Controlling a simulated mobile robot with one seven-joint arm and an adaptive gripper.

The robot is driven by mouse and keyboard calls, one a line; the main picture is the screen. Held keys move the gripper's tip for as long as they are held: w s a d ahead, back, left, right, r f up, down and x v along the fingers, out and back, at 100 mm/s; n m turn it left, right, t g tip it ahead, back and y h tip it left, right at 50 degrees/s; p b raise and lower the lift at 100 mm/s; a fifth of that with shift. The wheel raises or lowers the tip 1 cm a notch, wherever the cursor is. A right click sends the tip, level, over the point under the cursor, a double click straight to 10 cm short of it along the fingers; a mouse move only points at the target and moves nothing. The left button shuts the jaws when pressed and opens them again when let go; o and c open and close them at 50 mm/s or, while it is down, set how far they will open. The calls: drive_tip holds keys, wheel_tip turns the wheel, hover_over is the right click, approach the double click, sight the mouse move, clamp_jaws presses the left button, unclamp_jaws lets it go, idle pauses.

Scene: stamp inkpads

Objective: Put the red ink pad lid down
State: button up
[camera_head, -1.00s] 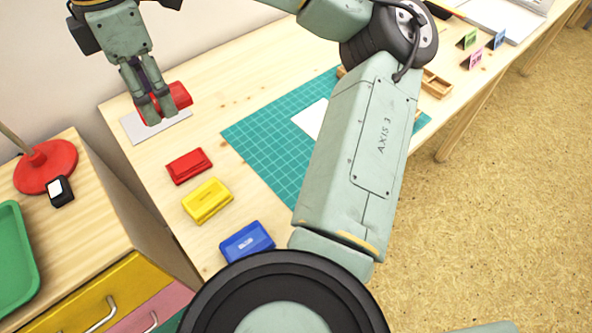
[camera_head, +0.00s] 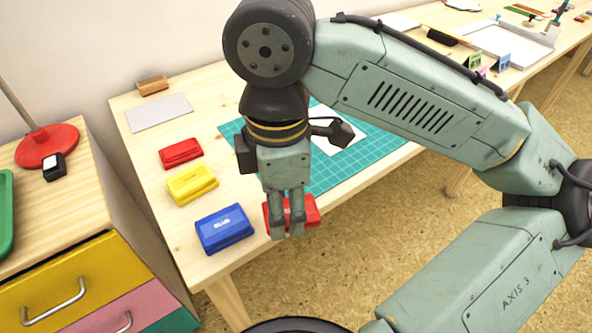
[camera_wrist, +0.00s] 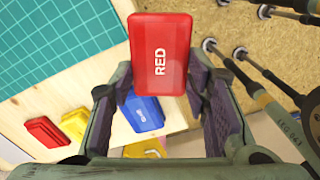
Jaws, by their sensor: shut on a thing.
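My gripper (camera_head: 287,228) is shut on the red ink pad lid (camera_head: 312,211) and holds it in the air near the table's front edge. The wrist view shows the lid (camera_wrist: 160,45) between the two fingers (camera_wrist: 162,85), with its RED label facing the camera. The fingers partly cover the lid in the head view. A red ink pad (camera_head: 181,153) lies on the table at the left, behind a yellow pad (camera_head: 192,184) and a blue pad (camera_head: 224,229). The red pad also shows at lower left in the wrist view (camera_wrist: 46,132).
A grey sheet (camera_head: 158,113) and a small wooden block (camera_head: 152,85) are at the back left. The green cutting mat (camera_head: 370,158) lies behind my gripper, with white paper (camera_head: 345,142) on it. A drawer cabinet (camera_head: 60,290) stands left of the table.

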drive_tip(key=w, duration=0.7)
drive_tip(key=w+f, duration=0.1)
drive_tip(key=w, duration=0.3)
drive_tip(key=shift+w+d, duration=0.15)
drive_tip(key=shift+d, duration=0.25)
drive_tip(key=shift+w+d+p, duration=0.1)
drive_tip(key=shift+w+p, duration=0.25)
drive_tip(key=shift+w, duration=0.2)
wheel_tip(320, 180, down, 3)
drive_tip(key=shift+r, duration=0.1)
drive_tip(key=shift+f, duration=0.4)
drive_tip(key=shift+s+f, duration=0.1)
drive_tip(key=o, duration=0.4)
drive_tip(key=shift+f, duration=0.1)
drive_tip(key=shift+c, duration=0.2)
drive_tip(key=o, duration=0.5)
wheel_tip(320, 180, up, 12)
drive_tip(key=shift+r+p, duration=0.2)
drive_tip(key=shift+p, duration=0.15)
